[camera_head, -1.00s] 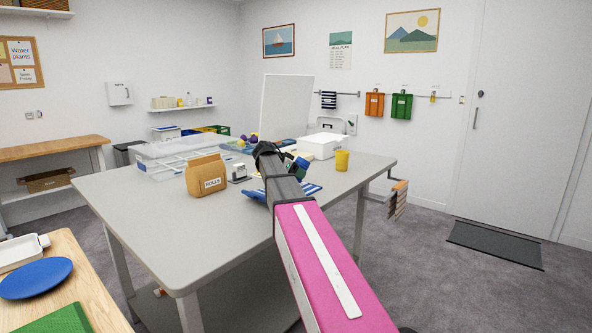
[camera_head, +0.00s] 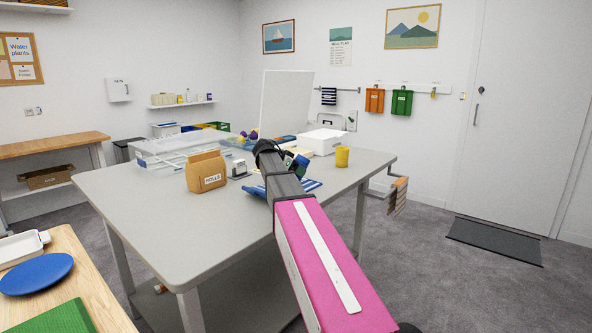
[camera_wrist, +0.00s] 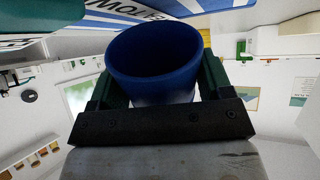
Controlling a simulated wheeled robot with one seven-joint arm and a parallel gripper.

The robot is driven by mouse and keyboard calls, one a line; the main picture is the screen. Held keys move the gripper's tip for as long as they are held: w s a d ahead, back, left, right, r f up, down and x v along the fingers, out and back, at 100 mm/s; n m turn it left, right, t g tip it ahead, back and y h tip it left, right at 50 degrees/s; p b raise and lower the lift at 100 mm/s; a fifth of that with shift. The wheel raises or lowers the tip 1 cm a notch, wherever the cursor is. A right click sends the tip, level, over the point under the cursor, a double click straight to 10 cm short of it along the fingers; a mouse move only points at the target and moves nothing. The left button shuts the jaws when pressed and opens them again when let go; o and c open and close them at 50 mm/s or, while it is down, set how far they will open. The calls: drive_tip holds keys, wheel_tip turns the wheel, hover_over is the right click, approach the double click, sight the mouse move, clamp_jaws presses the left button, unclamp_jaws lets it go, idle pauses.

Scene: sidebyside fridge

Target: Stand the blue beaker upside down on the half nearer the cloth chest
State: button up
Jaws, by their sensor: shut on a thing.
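My gripper (camera_wrist: 157,85) is shut on the blue beaker (camera_wrist: 150,95), with a dark green finger on each side of it. In the wrist view the beaker's open mouth faces the top of the picture, where a blue-and-white striped surface with lettering shows. In the head view, the beaker (camera_head: 302,164) is a small blue patch at the arm's end, above the table (camera_head: 150,228). A blue-and-white striped thing (camera_head: 309,185) lies under the arm and is partly hidden by it. I cannot tell which thing is the cloth chest.
A brown ROLLS bag (camera_head: 206,171) and a clear tray case (camera_head: 170,153) stand to the left. A yellow cup (camera_head: 342,156) stands near the right edge, with a white box (camera_head: 322,141) behind it. The table's front left is clear.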

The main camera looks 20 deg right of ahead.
drive_tip(key=shift+f, duration=0.15)
drive_tip(key=o, duration=1.3)
drive_tip(key=shift+a, duration=0.1)
drive_tip(key=v, duration=1)
drive_tip(key=shift+s+a, duration=0.1)
drive_tip(key=shift+a, duration=0.15)
drive_tip(key=shift+s, duration=0.1)
